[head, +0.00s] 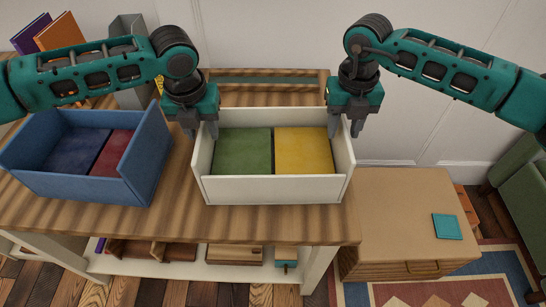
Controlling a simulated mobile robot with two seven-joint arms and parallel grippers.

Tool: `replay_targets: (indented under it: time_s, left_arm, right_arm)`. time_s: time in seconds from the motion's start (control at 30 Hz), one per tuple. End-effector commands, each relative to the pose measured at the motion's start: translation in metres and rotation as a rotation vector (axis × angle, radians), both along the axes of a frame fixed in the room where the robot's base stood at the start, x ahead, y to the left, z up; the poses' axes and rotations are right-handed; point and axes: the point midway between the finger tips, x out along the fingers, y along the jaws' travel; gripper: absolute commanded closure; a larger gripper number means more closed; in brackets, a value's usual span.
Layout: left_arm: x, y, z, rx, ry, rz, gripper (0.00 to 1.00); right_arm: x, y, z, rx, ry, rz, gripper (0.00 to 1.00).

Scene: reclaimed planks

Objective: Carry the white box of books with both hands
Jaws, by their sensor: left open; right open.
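The white box (272,190) sits on the wooden table top, right of the middle. It holds a green book (242,151) and a yellow book (303,150) lying side by side. My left gripper (203,132) is open at the box's left wall, near its back corner. My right gripper (344,132) is open at the box's right wall, near its back corner. Both point down with their fingertips close to the wall tops. I cannot tell whether the fingers touch the walls. The arms hide part of the back corners.
A blue box (85,189) with a dark blue and a red book stands left of the white box. The table top (185,218) is bare in front. A lower wooden cabinet (404,212) with a teal square (447,226) stands at right. Upright books (60,33) are at back left.

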Motion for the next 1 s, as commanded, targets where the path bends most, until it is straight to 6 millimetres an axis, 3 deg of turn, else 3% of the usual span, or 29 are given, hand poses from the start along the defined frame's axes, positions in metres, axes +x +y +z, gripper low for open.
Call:
replay_targets:
  time_s: [0.23, 0.6, 1.0]
  left_arm:
    - [0.004, 0.000, -0.026, 0.001, 0.001, 0.000, 0.60]
    - [0.004, 0.000, -0.030, 0.000, 0.000, 0.000, 0.60]
    - [0.004, 0.000, -0.030, 0.000, 0.000, 0.000, 0.97]
  right_arm:
    - [0.000, 0.000, -0.026, 0.000, 0.001, -0.001, 0.60]
    - [0.000, 0.000, -0.030, 0.000, 0.000, 0.000, 0.60]
    - [0.000, 0.000, -0.030, 0.000, 0.000, 0.000, 0.97]
